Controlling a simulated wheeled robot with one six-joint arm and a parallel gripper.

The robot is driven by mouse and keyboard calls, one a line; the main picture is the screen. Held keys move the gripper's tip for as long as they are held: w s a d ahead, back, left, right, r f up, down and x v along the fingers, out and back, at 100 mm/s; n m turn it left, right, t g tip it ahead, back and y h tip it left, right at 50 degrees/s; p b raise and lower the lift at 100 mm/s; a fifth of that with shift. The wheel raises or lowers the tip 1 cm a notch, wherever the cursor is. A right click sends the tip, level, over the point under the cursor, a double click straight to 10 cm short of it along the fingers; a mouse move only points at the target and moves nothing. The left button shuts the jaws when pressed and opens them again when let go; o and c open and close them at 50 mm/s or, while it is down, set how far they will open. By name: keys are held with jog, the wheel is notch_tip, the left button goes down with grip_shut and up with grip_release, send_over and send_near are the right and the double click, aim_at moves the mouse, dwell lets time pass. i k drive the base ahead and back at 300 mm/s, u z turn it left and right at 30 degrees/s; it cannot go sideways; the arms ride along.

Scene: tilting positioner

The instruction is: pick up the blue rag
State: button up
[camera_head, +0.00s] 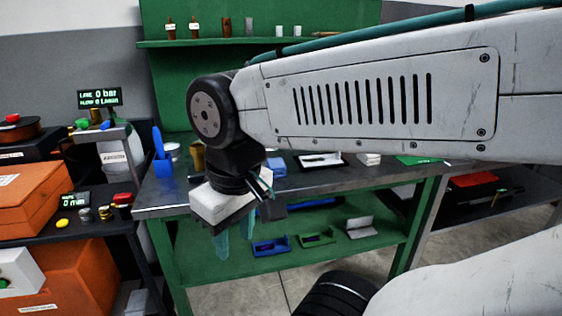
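My gripper (235,245) hangs from the white and black arm in front of the workbench's left part, pointing down. Its two teal fingers stand apart, with nothing visible between them. A small light blue patch (277,167) lies on the grey bench top just right of and behind my wrist. It may be the blue rag, but it is too small and partly covered to be sure. My arm hides much of the bench top's back.
The green workbench (160,212) has a lower shelf with blue (271,247) and green (317,239) bins. A blue holder (162,165) stands at its left corner. Orange cases (30,200) and a black shelf crowd the left. Grey floor shows below right.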

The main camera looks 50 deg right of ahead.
aim_at(277, 166)
jog(key=z, duration=0.5)
jog(key=i, duration=0.55)
jog(key=z, duration=1.05)
jog(key=i, duration=0.3)
jog(key=z, duration=0.3)
